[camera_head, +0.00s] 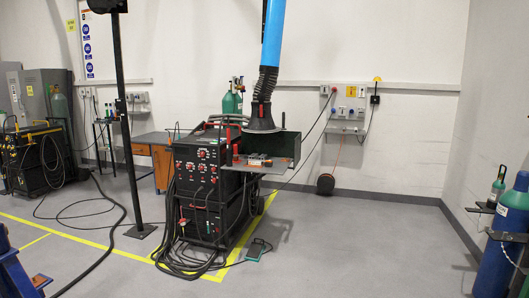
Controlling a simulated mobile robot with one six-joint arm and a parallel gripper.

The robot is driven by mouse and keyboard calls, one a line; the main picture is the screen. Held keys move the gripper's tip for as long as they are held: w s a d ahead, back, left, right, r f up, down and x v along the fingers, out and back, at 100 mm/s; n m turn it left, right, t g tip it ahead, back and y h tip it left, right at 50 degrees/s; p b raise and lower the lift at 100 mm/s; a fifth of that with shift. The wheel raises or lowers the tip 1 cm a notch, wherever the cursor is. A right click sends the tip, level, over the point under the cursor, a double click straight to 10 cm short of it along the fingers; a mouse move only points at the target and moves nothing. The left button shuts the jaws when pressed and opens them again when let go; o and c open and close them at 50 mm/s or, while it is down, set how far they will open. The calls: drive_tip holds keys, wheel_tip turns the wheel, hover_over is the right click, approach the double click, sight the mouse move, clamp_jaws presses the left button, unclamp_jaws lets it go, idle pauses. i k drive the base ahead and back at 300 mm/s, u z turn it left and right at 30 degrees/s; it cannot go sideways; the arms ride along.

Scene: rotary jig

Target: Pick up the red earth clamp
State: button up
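I cannot pick out the red earth clamp for certain. A small red upright thing (236,151) stands at the left end of the grey shelf (238,168) on the black welding machine (204,185). A small metallic and orange-red fixture (258,162) sits on the same shelf. Another small red part (183,221) shows low on the machine's front. All are too small to tell which is a clamp. My gripper is not in view.
A blue extraction hose with a dark hood (262,118) hangs over the shelf. Black cables (180,262) lie coiled at the machine's foot. A black post (125,130) stands left. Blue cylinders (505,235) stand at right. The floor right of the machine is clear.

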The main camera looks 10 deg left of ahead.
sight(236, 155)
drive_tip(key=u, duration=0.55)
drive_tip(key=i, duration=1.65)
drive_tip(key=u, duration=0.35)
drive_tip(key=i, duration=1.3)
drive_tip(key=u, duration=0.05)
